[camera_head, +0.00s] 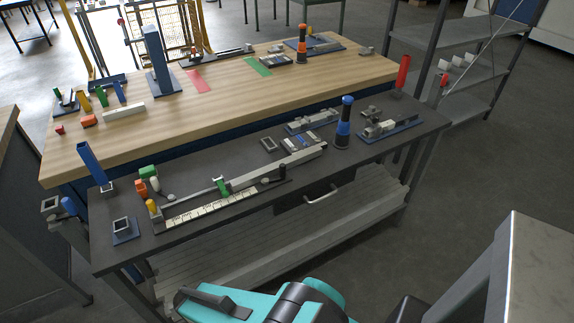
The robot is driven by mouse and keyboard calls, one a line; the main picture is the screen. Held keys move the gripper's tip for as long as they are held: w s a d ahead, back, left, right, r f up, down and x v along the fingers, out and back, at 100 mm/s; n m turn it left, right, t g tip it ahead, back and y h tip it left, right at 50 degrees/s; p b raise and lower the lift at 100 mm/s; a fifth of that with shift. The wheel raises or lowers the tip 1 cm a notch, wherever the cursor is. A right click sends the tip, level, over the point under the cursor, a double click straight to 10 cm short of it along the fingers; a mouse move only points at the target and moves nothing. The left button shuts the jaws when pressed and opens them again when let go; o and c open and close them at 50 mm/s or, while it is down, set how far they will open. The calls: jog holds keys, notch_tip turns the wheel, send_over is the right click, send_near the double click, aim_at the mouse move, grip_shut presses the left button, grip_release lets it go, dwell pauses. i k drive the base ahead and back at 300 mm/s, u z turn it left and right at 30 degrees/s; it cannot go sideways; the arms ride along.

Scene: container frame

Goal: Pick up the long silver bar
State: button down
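The long silver bar (280,167) lies on the dark workbench (220,160), slanting from near a green block (221,187) up to the right, towards the blue and black cylinder. A thinner rod runs on to the left of the green block towards a yellow cylinder (151,206). I cannot tell whether the bar rests on the bench or on a fixture. Part of my teal arm shows at the bottom, well in front of the bench and apart from the bar. My gripper cannot be made out in this view.
A white ruler-like strip (205,207) lies in front of the bar. A blue and black cylinder (343,125) stands beyond its right end. A blue plate with metal parts (390,130) is further right. A wooden-topped table (220,95) stands behind. Open floor lies at the right.

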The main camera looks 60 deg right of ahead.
aim_at(238, 184)
jog(key=z, duration=4.9)
jog(key=i, duration=0.1)
jog(key=u, duration=3.2)
jog(key=k, duration=0.6)
jog(key=u, duration=0.1)
jog(key=i, duration=0.6)
jog(key=z, duration=0.1)
